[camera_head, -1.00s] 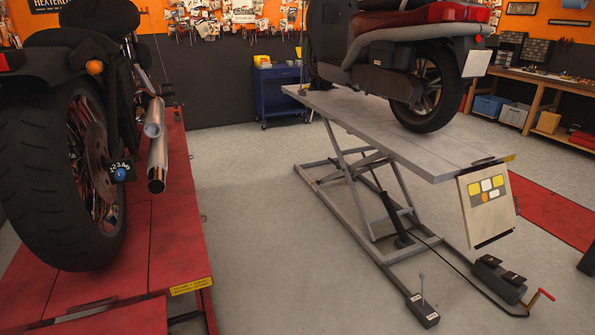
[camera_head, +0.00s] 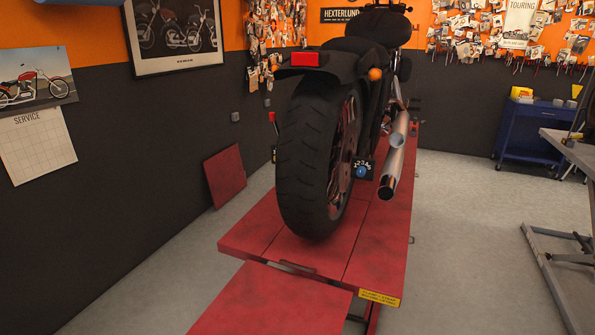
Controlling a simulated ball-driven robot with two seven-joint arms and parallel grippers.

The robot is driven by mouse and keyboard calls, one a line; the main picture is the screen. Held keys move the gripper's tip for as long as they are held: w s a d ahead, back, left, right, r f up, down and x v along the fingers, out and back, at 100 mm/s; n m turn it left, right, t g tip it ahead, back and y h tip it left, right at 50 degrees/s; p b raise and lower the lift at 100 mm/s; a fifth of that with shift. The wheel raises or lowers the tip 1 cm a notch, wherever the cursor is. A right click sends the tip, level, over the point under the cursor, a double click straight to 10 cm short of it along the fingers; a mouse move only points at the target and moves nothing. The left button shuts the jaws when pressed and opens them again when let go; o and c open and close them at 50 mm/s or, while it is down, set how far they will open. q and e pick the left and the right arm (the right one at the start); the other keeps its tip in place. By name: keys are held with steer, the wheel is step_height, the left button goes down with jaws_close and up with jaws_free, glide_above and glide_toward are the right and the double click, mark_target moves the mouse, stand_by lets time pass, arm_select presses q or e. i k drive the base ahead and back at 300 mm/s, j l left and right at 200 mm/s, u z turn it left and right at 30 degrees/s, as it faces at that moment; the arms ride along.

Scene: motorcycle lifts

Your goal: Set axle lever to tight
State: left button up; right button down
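A black motorcycle (camera_head: 370,45) stands on a red lift (camera_head: 380,240), its rear wheel (camera_head: 308,160) toward me. At the right side of that wheel, near the axle, is a small black plate with white markings and a round blue knob (camera_head: 361,172). The markings are too small to read surely, and I cannot tell whether this knob is the axle lever or how it is set. A thin red-topped lever (camera_head: 272,118) shows left of the wheel, partly hidden behind it. Neither of my grippers is in view.
A red ramp (camera_head: 270,300) slopes from the lift toward me. Grey floor is open on both sides (camera_head: 470,240). A grey lift frame (camera_head: 570,250) stands at the right edge. A blue cart (camera_head: 530,130) is at the back. A red panel (camera_head: 225,175) leans on the left wall.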

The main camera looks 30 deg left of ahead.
mark_target(273, 117)
steer(key=u, duration=0.5)
steer(key=i+j+z, duration=0.1)
steer(key=j, duration=0.75)
steer(key=i+j+z, duration=0.1)
steer(key=j, duration=0.8)
steer(key=i+j+z, duration=0.1)
steer(key=j, duration=0.8)
steer(key=i+j+z, duration=0.1)
steer(key=j, duration=0.3)
steer(key=i+j+z, duration=0.1)
steer(key=i+j, duration=0.2)
steer(key=i+j+z, duration=0.1)
steer(key=j, duration=0.4)
steer(key=i+j+z, duration=0.1)
steer(key=i+j, duration=0.2)
steer(key=j, duration=0.15)
steer(key=i+j+z, duration=0.1)
steer(key=j, duration=0.35)
steer(key=i+j+z, duration=0.1)
steer(key=j, duration=0.35)
steer(key=i+j, duration=0.2)
steer(key=j, duration=0.25)
steer(key=i+j+z, duration=0.15)
steer(key=j, duration=0.3)
